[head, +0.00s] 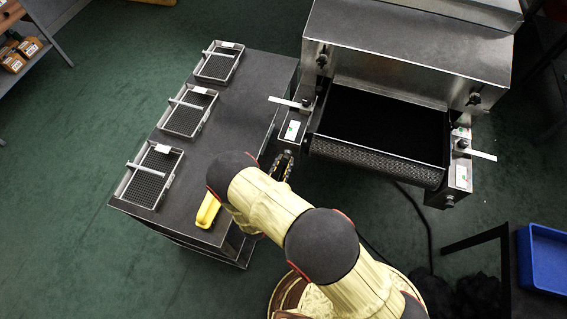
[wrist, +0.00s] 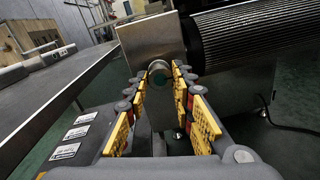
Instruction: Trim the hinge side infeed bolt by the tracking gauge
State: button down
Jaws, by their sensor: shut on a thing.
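The tunnel dryer (head: 400,50) shows a dark belt (head: 380,122) with a ribbed infeed roller (head: 375,160). My gripper (head: 283,165) is at the roller's left end. In the wrist view my gripper (wrist: 160,85) has its yellow-padded fingers closed around a round metal bolt head (wrist: 158,74) on a steel block (wrist: 150,42). In the head view that bolt is hidden by the gripper. A matching bolt (head: 449,201) shows at the right end. A gauge plate with a green mark (head: 292,130) sits above my gripper; another plate (head: 461,177) is on the right. I cannot tell which side is hinged.
A dark table (head: 240,95) left of the dryer holds several wire-mesh trays (head: 150,178) and a yellow object (head: 208,210). Pale flags (head: 287,102) stick out from the dryer's sides. A blue bin (head: 543,260) stands at lower right. A cable (head: 424,225) lies on the green floor.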

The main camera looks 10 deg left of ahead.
jog(key=c, duration=1.5)
grip_release()
jog(key=s+a, duration=0.1)
jog(key=s, duration=1.1)
jog(key=shift+a, duration=0.35)
